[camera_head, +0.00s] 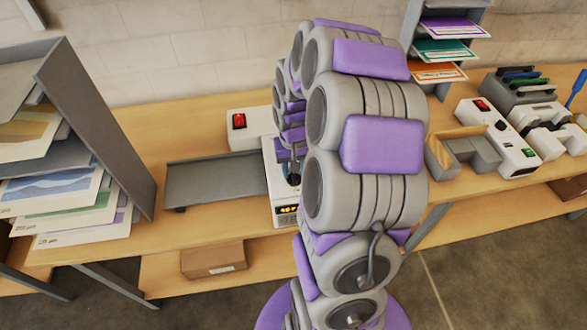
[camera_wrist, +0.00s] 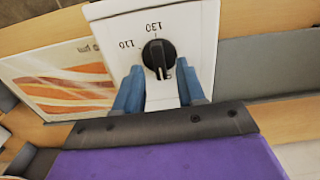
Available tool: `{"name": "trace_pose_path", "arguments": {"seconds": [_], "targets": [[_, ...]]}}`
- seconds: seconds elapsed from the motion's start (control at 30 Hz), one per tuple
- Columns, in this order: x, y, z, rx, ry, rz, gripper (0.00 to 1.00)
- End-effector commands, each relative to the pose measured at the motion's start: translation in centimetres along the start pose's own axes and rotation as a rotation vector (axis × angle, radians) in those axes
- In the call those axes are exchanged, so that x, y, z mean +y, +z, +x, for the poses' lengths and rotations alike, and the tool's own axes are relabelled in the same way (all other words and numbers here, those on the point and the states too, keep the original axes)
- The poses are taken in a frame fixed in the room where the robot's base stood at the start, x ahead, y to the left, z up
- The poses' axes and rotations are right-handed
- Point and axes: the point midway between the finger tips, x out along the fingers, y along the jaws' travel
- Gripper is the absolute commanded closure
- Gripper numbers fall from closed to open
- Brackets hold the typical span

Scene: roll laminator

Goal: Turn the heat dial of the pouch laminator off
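The pouch laminator is a white machine (camera_head: 284,213) on the bench, largely hidden behind my arm in the head view. Its black heat dial (camera_wrist: 159,56) shows in the wrist view on a white panel, with the upside-down marks 110 and 130 beside it. My gripper (camera_wrist: 160,68) is open, with one blue finger on each side of the dial. I cannot tell whether either finger touches it. In the head view the dial is not clearly visible.
A grey tray (camera_head: 215,180) extends left, near a paper rack (camera_head: 95,120). Another white device (camera_head: 497,130) and a grey holder (camera_head: 465,155) stand right. A carton (camera_head: 214,261) is on the lower shelf.

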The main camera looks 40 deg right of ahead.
Motion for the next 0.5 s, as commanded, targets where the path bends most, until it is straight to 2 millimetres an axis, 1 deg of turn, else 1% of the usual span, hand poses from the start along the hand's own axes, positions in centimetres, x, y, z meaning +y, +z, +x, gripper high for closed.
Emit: {"name": "trace_pose_path", "arguments": {"seconds": [0.03, 0.17, 0.3, 0.5], "targets": [[0.0, -0.1, -0.9, 0.006, -0.001, 0.000, 0.61], [0.0, -0.1, -3.5, 0.004, 0.000, 0.000, 0.61], [0.0, -0.2, -6.8, 0.008, -0.001, 0.001, 0.61], [0.0, -0.3, -11.2, 0.007, -0.002, -0.001, 0.61]]}}
